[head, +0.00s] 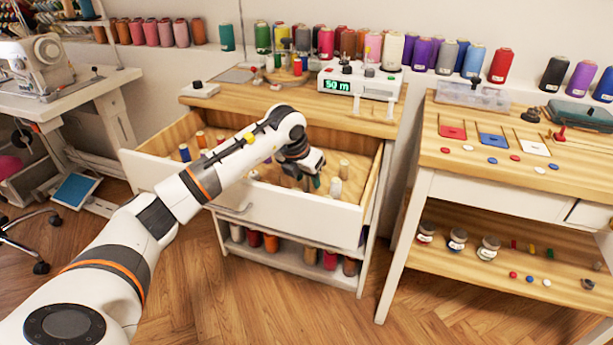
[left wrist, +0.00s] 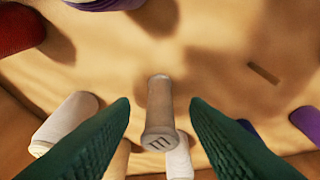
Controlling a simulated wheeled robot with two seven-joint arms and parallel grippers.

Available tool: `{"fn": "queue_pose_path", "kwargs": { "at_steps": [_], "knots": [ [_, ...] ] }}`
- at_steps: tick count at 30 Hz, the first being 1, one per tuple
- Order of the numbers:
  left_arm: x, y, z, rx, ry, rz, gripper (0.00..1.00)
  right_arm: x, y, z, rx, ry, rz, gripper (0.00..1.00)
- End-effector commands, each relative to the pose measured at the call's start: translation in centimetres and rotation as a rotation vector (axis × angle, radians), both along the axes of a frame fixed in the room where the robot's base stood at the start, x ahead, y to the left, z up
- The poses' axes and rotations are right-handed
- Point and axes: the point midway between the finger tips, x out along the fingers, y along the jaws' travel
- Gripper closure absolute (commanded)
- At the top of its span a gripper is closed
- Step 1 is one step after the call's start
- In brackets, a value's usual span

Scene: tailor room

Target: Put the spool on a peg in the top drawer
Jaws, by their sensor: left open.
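The top drawer (head: 275,206) of the wooden cabinet is pulled open. Spools and pegs stand inside, including a white spool (head: 335,188) and a tan peg or spool (head: 344,169). My left gripper (head: 312,184) is open, pointing down into the drawer. In the left wrist view, a pale beige cylinder (left wrist: 159,110) with a dark mark on its end lies between the open green fingertips, with a gap on both sides. I cannot tell whether it is a spool on a peg or a bare peg. My right gripper is out of view.
A counter box (head: 360,82) reading "50 m" stands on the cabinet top. A table (head: 510,165) with coloured squares stands to the right, and a sewing machine (head: 38,62) to the left. Thread cones line the back wall. The drawer walls surround my left gripper.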

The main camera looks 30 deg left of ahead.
Motion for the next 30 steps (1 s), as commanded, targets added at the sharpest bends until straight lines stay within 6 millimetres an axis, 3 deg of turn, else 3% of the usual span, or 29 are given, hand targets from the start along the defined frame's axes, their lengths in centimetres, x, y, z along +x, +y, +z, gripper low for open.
{"fn": "queue_pose_path", "kwargs": {
  "at_steps": [5, 18, 24, 30],
  "knots": [
    [-0.5, 0.1, 1.5, 0.001, -0.003, 0.0, 0.58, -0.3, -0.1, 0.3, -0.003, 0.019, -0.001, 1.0],
    [-3.8, 0.1, 9.6, 0.001, -0.002, 0.0, 0.58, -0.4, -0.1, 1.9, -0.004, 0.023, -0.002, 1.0],
    [-4.5, 0.1, 11.0, 0.0, -0.001, 0.0, 0.58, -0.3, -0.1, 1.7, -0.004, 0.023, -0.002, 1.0],
    [-4.6, 0.1, 11.1, 0.0, 0.0, 0.0, 0.58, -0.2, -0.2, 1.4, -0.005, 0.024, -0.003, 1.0]
  ]
}}
